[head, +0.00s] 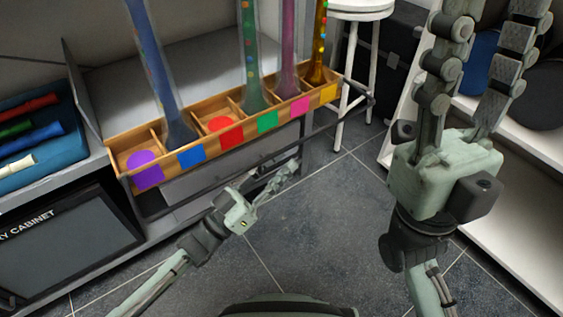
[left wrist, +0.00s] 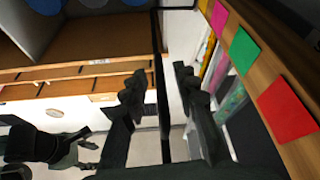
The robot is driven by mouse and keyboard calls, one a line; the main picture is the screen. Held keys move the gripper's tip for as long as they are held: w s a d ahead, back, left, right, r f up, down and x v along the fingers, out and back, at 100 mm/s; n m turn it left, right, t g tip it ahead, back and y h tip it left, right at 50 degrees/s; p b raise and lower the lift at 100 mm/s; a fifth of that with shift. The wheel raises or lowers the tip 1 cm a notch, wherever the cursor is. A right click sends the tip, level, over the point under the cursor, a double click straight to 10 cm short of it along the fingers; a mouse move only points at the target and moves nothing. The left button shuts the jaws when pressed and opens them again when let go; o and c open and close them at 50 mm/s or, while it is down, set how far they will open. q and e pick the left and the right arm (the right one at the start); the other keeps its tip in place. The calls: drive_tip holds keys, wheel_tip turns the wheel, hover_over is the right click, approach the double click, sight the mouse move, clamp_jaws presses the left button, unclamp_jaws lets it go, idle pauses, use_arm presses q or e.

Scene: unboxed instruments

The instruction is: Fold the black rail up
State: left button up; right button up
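The black rail (head: 334,119) runs low along the front of the wooden rack (head: 222,137) in the head view, below the rack's coloured squares. In the left wrist view the rail (left wrist: 160,80) crosses the picture as a thin dark bar between my left fingers. My left gripper (head: 287,174) is beside the rail near its middle, fingers apart; it also shows in the left wrist view (left wrist: 160,95). I cannot tell whether a finger touches the rail. My right gripper (head: 490,25) points up at the right, open and empty, away from the rail.
Several coloured tubes stand in the rack, including a blue one (head: 160,75) and a green one (head: 250,60). A white stool (head: 361,8) stands behind the rack's right end. White shelves (head: 500,205) are at the right. The grey floor (head: 330,215) between is clear.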

use_arm(q)
drive_tip(key=shift+w+d+r, duration=0.15)
drive_tip(key=shift+w+d, duration=0.15)
drive_tip(key=shift+c, duration=0.5)
clamp_jaws()
